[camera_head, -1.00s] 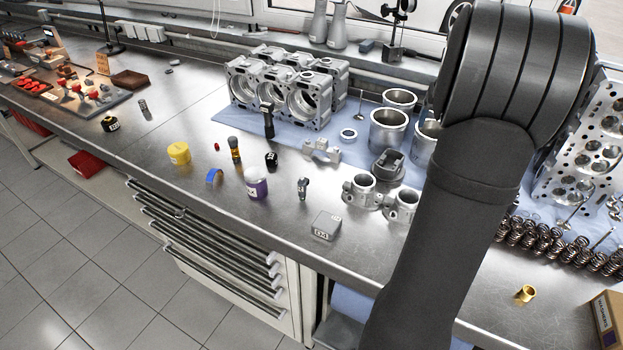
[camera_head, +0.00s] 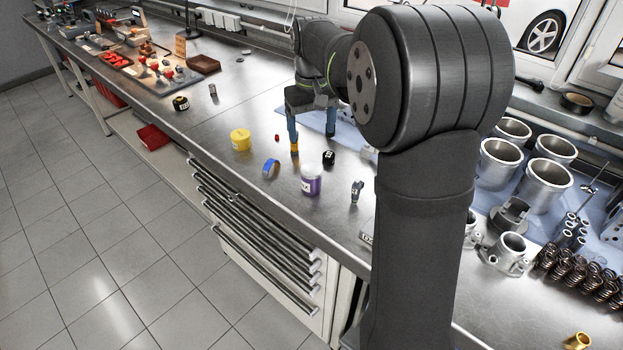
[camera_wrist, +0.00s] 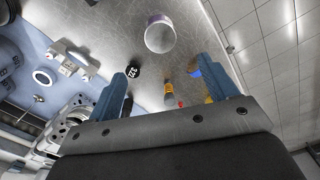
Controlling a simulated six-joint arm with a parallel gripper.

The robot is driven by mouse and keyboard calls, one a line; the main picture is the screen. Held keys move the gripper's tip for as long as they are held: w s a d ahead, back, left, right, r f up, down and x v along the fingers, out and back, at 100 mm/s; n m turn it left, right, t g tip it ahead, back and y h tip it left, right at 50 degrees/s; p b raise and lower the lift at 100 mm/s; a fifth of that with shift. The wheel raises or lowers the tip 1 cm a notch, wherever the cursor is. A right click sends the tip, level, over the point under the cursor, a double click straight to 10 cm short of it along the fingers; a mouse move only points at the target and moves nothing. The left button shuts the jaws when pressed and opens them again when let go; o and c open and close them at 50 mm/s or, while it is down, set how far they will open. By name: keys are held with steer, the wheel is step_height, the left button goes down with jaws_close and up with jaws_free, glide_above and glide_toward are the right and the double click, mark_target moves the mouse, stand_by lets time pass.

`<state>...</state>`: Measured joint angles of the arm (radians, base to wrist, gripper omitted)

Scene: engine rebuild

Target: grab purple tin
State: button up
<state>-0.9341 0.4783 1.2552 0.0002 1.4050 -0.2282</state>
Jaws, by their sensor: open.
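The purple tin (camera_head: 312,186) is a small round pot with a white top and a purple lower body. It stands on the metal bench near its front edge. In the wrist view the tin (camera_wrist: 160,36) shows beyond the fingertips, roughly midway between them. My gripper (camera_head: 311,138) hangs above the bench behind the tin in the head view, its two blue fingers apart. In the wrist view my gripper (camera_wrist: 164,68) is open, with nothing held between the fingers.
Near the tin are a black block (camera_head: 329,158), a blue ring (camera_head: 270,168), a yellow tin (camera_head: 240,140), a small dark tool (camera_head: 356,191) and a red bit (camera_head: 277,137). A brush (camera_wrist: 168,92) shows between the fingers in the wrist view. Metal cylinders (camera_head: 546,186) stand at right.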

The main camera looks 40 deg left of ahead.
mark_target(310, 170)
step_height(310, 170, down, 12)
steer(key=shift+s+a, duration=0.1)
steer(key=shift+s, duration=0.05)
steer(key=shift+w+a+f, duration=0.1)
steer(key=shift+w+f, duration=0.05)
steer(key=shift+f, duration=1.2)
steer(key=shift+w+f, duration=0.1)
steer(key=shift+f, duration=1.25)
steer(key=c, duration=1.2)
steer(key=shift+c, duration=0.3)
steer(key=shift+r, duration=0.1)
